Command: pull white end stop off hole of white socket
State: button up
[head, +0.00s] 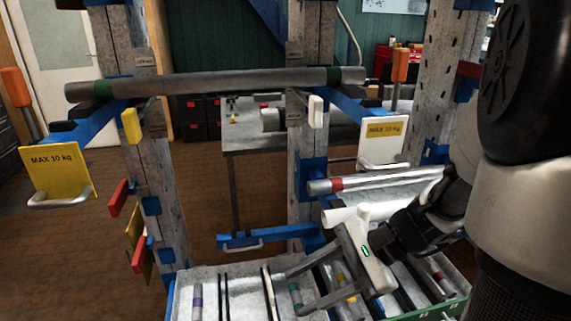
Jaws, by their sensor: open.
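A small white block (316,112) sticks out near the middle post, and it looks like the white end stop. I cannot make out a hole or socket at it. A white plate (383,140) marked "MAX 10 kg", with a grey handle, hangs at the front end of the right blue arm (345,112). I cannot tell whether it belongs to the white socket. My gripper (303,285) is open and empty, low over the bin of pipes. It is well below the white block and the white plate and touches neither.
A long grey pipe (220,82) lies across both blue arms. A yellow plate (58,172) and yellow block (131,126) are at the left. Shorter pipes (375,181) lie at the lower right. The bin (235,280) holds several rods. Orange-topped uprights (401,66) stand by the arms.

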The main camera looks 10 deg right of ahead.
jog(key=w+d+f+m+t+h, duration=0.1)
jog(key=w+d+m+t, duration=0.2)
jog(key=d+m+t, duration=0.7)
jog(key=w+d+f+m+t+h, duration=0.1)
jog(key=w+d+m+t+h, duration=0.3)
jog(key=d, duration=1)
jog(key=w+a+b, duration=0.1)
jog(key=w+a, duration=0.1)
jog(key=w, duration=0.2)
jog(key=w+a+m+y+b, duration=0.1)
jog(key=w+a, duration=0.1)
jog(key=w, duration=0.3)
jog(key=w+a+m+y+b, duration=0.1)
jog(key=w+a, duration=0.2)
jog(key=w, duration=0.2)
jog(key=shift+w+r+t, duration=0.15)
jog(key=shift+t, duration=0.25)
grip_shut()
notch_tip(320, 180, up, 7)
jog(key=p, duration=0.6)
